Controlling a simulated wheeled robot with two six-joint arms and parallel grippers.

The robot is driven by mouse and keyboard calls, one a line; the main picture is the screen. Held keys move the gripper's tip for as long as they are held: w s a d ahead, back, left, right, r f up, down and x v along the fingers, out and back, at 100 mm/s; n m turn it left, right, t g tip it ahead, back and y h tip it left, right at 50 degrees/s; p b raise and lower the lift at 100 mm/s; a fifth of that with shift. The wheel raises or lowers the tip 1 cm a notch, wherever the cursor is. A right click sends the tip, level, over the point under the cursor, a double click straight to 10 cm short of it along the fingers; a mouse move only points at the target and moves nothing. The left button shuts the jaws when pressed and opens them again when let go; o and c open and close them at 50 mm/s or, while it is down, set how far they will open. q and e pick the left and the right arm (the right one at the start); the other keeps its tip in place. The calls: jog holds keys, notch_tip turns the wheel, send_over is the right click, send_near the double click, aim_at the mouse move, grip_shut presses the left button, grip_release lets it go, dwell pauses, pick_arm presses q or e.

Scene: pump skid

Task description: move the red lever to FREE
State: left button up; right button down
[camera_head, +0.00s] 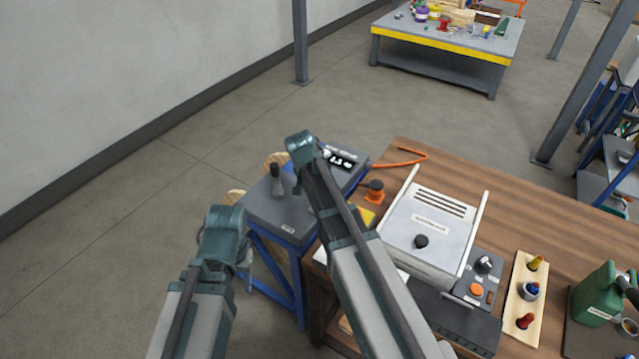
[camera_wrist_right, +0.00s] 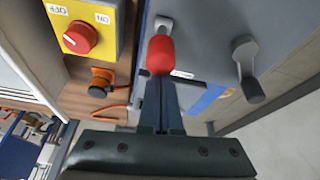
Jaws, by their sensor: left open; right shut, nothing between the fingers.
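The red lever shows in the right wrist view as a red knob (camera_wrist_right: 160,54) on a pale metal stem, standing out from a grey panel (camera_wrist_right: 205,25). My right gripper (camera_wrist_right: 161,88) is shut and empty, its fingertips right at the knob's near end; I cannot tell whether they touch it. A small white label lies beside the knob, too small to read. In the head view my right arm hides the red lever and the right gripper. My left gripper (camera_head: 244,268) is open and empty, low beside the blue-framed stand (camera_head: 293,283), mostly hidden by its own wrist.
A grey lever (camera_head: 277,182) stands near the red one, also in the right wrist view (camera_wrist_right: 246,67). A wooden bench (camera_head: 560,235) carries a white box (camera_head: 428,222). Floor at left is clear.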

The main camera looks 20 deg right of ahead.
jog(key=shift+s+a+f+t+h+b, duration=0.2)
jog(key=shift+s+a+t+h+b, duration=0.7)
jog(key=shift+b, duration=0.25)
jog(key=shift+s+a+r, duration=0.1)
jog(key=shift+a, duration=0.15)
jog(key=shift+r+h, duration=0.2)
jog(key=shift+h, duration=0.1)
jog(key=shift+r+p, duration=0.8)
jog(key=shift+p, duration=0.1)
